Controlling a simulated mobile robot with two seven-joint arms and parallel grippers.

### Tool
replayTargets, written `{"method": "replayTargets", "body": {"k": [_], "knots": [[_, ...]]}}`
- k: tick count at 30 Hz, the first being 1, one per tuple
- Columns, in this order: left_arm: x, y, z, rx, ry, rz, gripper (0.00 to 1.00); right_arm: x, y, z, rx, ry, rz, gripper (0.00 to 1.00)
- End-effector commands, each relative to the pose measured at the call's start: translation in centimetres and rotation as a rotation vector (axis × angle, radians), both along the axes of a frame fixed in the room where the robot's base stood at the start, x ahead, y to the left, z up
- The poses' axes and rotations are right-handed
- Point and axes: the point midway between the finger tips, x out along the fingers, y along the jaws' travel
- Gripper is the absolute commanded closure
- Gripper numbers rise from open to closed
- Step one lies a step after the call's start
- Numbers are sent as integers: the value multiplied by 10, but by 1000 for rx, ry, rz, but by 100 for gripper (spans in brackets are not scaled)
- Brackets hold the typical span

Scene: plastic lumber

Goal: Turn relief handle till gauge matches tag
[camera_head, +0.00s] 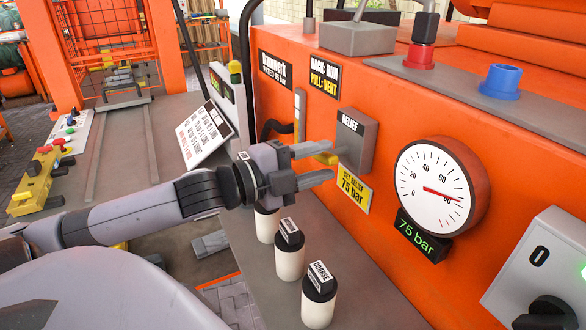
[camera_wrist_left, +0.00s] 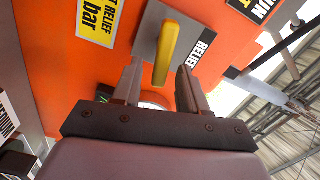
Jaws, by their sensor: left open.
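The yellow relief handle (camera_head: 327,159) sits on a grey block marked RELIEF (camera_head: 356,138) on the orange machine; it also shows in the left wrist view (camera_wrist_left: 166,50). My left gripper (camera_head: 322,163) is open at the handle, one finger on each side of its near end; contact is unclear. The round gauge (camera_head: 426,207) has a red needle pointing right and slightly down, between 60 and 80. The display under it (camera_head: 421,236) reads 75 bar in green. My right gripper is not seen.
Several cream bottles with black caps, one marked COARSE (camera_head: 319,297), stand on the ledge below my left gripper. A grey control box (camera_head: 545,262) juts out at the right. A white sign (camera_head: 203,135) stands behind my left wrist. A blue cup-shaped part (camera_head: 502,81) is on top.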

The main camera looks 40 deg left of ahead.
Motion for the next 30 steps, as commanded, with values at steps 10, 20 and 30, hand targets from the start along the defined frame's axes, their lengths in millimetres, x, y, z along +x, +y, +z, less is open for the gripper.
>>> {"method": "replayTargets", "body": {"k": [10, 20, 30], "knots": [[-22, 9, -1, 1, 4, 0, 57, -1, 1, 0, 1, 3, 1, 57], [-40, 16, -1, -2, 3, 0, 57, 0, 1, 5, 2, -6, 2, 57], [-47, 18, 0, 0, 0, -2, 57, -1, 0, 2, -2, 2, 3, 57]]}}
